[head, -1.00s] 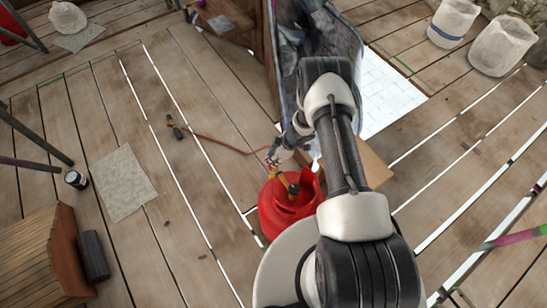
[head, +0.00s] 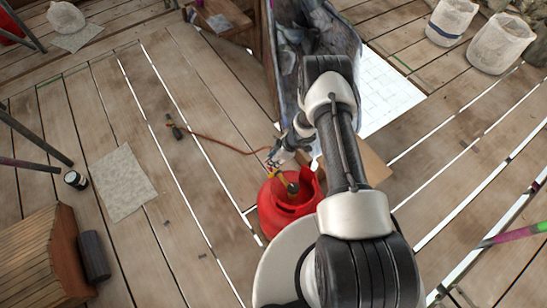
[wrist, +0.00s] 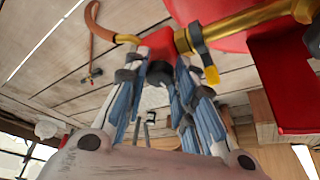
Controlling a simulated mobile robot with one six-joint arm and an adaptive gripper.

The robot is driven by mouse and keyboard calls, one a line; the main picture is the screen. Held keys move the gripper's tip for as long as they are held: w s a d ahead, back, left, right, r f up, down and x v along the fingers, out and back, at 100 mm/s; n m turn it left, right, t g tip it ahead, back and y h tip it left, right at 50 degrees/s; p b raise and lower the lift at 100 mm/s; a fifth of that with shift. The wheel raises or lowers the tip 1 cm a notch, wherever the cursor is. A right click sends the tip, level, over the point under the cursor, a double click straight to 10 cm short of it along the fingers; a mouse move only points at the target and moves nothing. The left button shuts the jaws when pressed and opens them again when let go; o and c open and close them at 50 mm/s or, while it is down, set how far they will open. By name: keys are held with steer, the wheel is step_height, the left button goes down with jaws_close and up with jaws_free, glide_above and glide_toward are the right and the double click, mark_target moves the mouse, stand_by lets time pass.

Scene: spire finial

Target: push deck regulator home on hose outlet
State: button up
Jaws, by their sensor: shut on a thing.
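In the wrist view, my gripper (wrist: 160,98) is shut on the red regulator (wrist: 157,43), with blue-padded fingers on both sides of its dark round end. An orange hose (wrist: 93,22) runs from a brass fitting on the regulator's left side. The regulator's right side meets the end of a brass outlet (wrist: 238,24) that leads toward the red cylinder; I cannot tell how deeply they are engaged. In the head view, my gripper (head: 275,160) is beside the top of the red cylinder (head: 285,218), near its brass valve (head: 287,181). The regulator is mostly hidden there.
The hose (head: 222,143) crosses the plank deck to a small dark torch-like tool (head: 175,127). A cardboard-coloured panel (head: 374,170) stands right behind my forearm. A grey sheet (head: 122,182), a small jar (head: 76,180) and a wooden roofed box (head: 40,255) are left.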

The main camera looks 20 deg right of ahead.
steer(key=shift+s, duration=0.1)
steer(key=o, duration=1.1)
steer(key=v, duration=1.2)
